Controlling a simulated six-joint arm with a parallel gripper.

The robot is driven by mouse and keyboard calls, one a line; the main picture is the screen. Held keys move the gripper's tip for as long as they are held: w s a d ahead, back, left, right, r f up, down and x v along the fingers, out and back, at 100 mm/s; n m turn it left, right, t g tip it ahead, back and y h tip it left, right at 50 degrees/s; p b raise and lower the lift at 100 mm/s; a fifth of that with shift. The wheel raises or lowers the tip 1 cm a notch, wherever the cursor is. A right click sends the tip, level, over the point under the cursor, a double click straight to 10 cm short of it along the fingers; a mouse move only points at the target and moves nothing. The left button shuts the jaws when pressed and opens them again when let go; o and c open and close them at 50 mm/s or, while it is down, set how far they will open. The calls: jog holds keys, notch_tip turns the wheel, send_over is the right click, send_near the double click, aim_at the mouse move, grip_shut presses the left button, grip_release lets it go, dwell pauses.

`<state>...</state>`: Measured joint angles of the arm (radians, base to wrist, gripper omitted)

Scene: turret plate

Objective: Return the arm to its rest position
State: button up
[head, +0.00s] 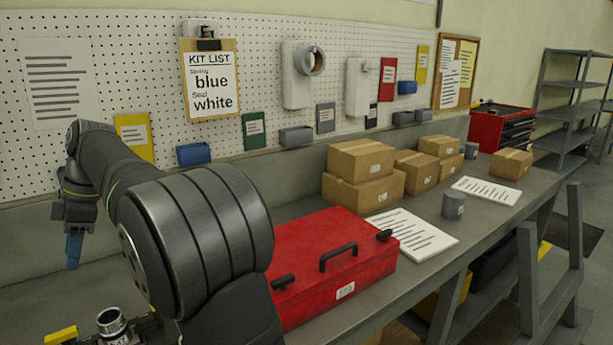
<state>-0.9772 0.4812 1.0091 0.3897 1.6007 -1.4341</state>
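My arm bends over at the left, and its end hangs down in front of the pegboard. My gripper (73,254) is small in the head view, with a narrow blue piece at its lower end pointing down. I cannot tell whether this blue piece is the fingers or something held, nor whether the gripper is open or shut. It is clear of the bench, above and left of a metal cylindrical fitting (111,321) at the lower left edge. A yellow-handled part (62,336) lies beside the fitting. My own arm hides much of the bench there.
A red toolbox (330,262) stands right of my arm on the grey bench. Cardboard boxes (362,160), printed sheets (412,234) and a grey cup (453,205) are farther right.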

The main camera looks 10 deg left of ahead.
aim_at(61, 333)
jog(key=x, duration=1.7)
jog(key=shift+s+f, duration=0.1)
jog(key=shift+f, duration=0.1)
jog(key=shift+r, duration=0.15)
jog(key=shift+f, duration=0.3)
jog(key=shift+s+d+r+m+y, duration=0.1)
jog(key=shift+r+m+y, duration=0.15)
jog(key=shift+m, duration=0.55)
jog(key=m+t, duration=0.1)
jog(key=m, duration=0.2)
jog(key=m+t+y, duration=0.1)
jog(key=m, duration=0.2)
jog(key=shift+s+m+t, duration=0.15)
jog(key=shift+m+t, duration=0.25)
dwell(0.3)
dwell(0.5)
